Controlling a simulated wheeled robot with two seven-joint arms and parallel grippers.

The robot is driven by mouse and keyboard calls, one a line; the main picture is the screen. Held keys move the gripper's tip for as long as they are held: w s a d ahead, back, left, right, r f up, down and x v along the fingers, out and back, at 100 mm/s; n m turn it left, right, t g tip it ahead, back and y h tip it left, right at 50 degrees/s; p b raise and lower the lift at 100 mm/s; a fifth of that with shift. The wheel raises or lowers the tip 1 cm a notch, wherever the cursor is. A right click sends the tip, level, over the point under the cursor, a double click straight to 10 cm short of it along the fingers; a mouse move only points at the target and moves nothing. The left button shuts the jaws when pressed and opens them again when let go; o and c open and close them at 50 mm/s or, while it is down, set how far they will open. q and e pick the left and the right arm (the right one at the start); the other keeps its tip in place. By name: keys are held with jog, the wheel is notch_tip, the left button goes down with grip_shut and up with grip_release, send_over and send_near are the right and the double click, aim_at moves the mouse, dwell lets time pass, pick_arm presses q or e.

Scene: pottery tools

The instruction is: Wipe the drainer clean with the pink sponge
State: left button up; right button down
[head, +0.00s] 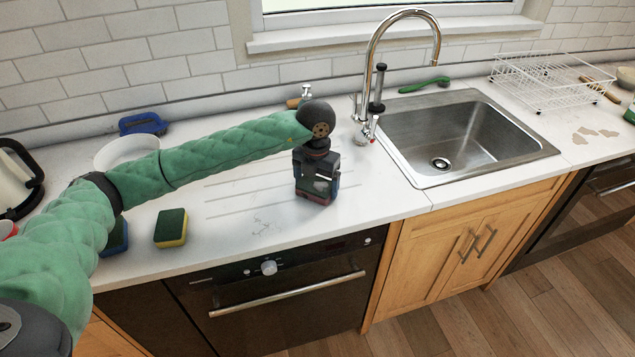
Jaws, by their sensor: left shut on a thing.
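My left gripper (316,185) points down over the drainer, the grooved white counter (235,200) left of the sink. It is shut on a small block with a dark reddish-pink edge (314,199), which fits the pink sponge. The fingers hide most of the block. It is low at the drainer surface; I cannot tell whether it touches. Faint grey marks (266,227) show on the counter just left of and in front of the gripper. My right gripper is not in view.
A green-and-yellow sponge (171,228) and a blue one (116,236) lie at left. A white bowl (127,151) and blue brush (143,123) are behind my arm. The sink (465,135), tall faucet (405,14) and wire rack (545,82) are right. Brown stains (590,136) lie far right.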

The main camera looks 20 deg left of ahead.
pick_arm(q)
jog(key=shift+r+p, duration=1)
jog(key=shift+r, duration=3)
